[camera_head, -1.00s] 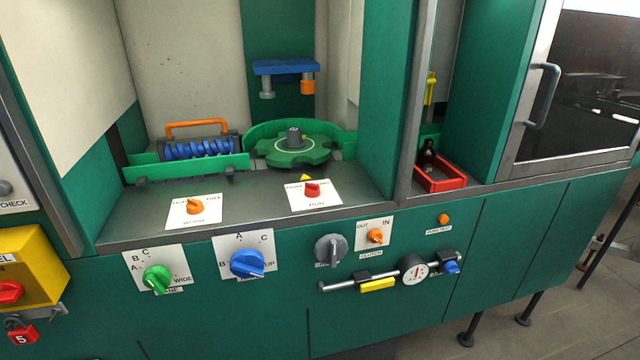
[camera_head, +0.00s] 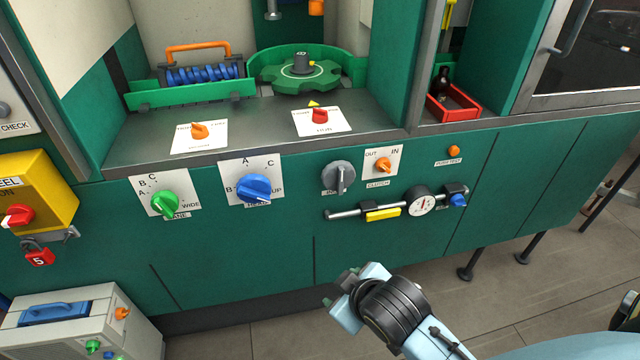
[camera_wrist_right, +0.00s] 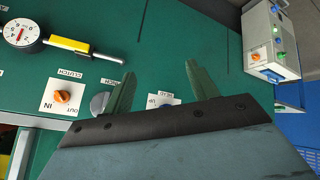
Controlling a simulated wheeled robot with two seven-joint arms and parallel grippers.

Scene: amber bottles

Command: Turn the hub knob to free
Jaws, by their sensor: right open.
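Two knobs sit on white plates on the machine's deck. The red knob (camera_head: 320,116) is in front of the green star wheel (camera_head: 300,74), and the orange knob (camera_head: 199,131) is in front of the blue worm. Their small labels are too blurred to read surely, so I cannot tell which is marked hub. My right gripper (camera_head: 343,287) is low in front of the green panel, below and apart from the knobs. In the right wrist view its two fingers (camera_wrist_right: 160,68) are spread and empty. My left gripper is not in view.
The front panel carries a green knob (camera_head: 165,203), a blue knob (camera_head: 254,188), a grey knob (camera_head: 338,177) and an orange clutch knob (camera_head: 383,165). A rail with a dial (camera_head: 420,201) juts out below. A grey box (camera_head: 80,325) stands lower left. The deck's front is open.

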